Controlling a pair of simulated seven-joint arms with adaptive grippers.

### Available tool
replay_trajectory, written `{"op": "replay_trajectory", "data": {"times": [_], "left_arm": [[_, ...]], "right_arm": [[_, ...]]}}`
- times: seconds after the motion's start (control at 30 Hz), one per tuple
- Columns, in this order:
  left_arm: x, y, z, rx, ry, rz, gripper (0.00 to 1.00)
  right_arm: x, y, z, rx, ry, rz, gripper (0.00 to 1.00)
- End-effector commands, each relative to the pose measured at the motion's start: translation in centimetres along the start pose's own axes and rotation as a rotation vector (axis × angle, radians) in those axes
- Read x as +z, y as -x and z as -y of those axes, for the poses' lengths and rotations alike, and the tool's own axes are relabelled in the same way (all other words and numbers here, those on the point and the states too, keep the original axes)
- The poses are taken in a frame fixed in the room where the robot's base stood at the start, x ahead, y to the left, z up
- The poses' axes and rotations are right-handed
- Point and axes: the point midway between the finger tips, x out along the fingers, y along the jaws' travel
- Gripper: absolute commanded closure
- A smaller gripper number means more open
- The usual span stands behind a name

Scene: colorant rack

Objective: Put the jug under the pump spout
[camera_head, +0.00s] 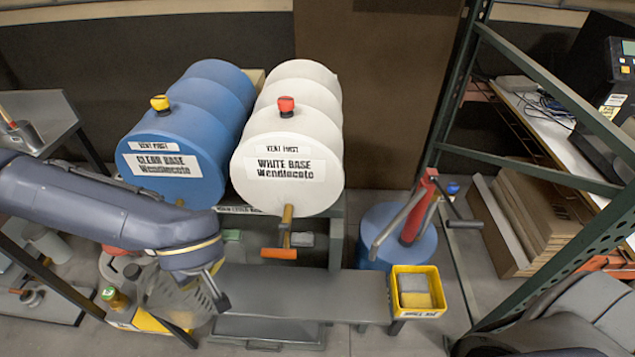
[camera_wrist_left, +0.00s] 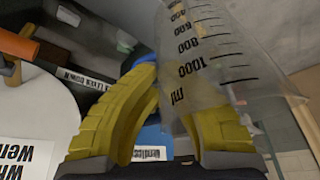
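The jug (camera_head: 172,298) is clear plastic, low at the left in the head view, beside the grey bench. In the wrist view the jug (camera_wrist_left: 222,68) shows its printed scale and lies tilted across my left gripper. My left gripper (camera_head: 207,290) appears shut on the jug; its yellow fingers (camera_wrist_left: 152,88) show behind and beside the clear wall, and the exact grip point is hidden. The red pump (camera_head: 419,208) stands on a blue drum (camera_head: 412,249) right of the bench, with a grey slanting pipe, apparently its spout (camera_head: 388,228). My right gripper is out of view.
The grey bench (camera_head: 300,295) has a clear top. A yellow bin (camera_head: 424,311) with sponges sits at its right end, in front of the pump drum. Blue (camera_head: 185,125) and white (camera_head: 290,155) barrels lie behind; an orange-handled tap (camera_head: 279,253) juts forward. A green rack post (camera_head: 450,90) stands right.

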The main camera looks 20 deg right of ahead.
Motion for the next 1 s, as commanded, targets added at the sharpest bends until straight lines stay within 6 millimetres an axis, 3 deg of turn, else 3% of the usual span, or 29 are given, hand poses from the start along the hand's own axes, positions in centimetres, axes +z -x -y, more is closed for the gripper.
{"op": "replay_trajectory", "data": {"times": [0.03,0.2,0.73,1.0], "left_arm": [[-1.0,1.6,-0.4,0.036,-0.072,-0.008,1.00],[-2.7,5.1,-1.3,0.098,-0.236,-0.009,1.00],[-5.8,11.1,-2.9,0.158,-0.398,-0.012,1.00],[-2.5,8.7,-3.2,0.159,-0.424,-0.006,1.00]], "right_arm": [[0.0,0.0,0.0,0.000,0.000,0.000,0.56],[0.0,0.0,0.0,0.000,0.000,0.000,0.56],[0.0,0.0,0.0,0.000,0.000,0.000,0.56],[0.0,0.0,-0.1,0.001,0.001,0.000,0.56]]}}
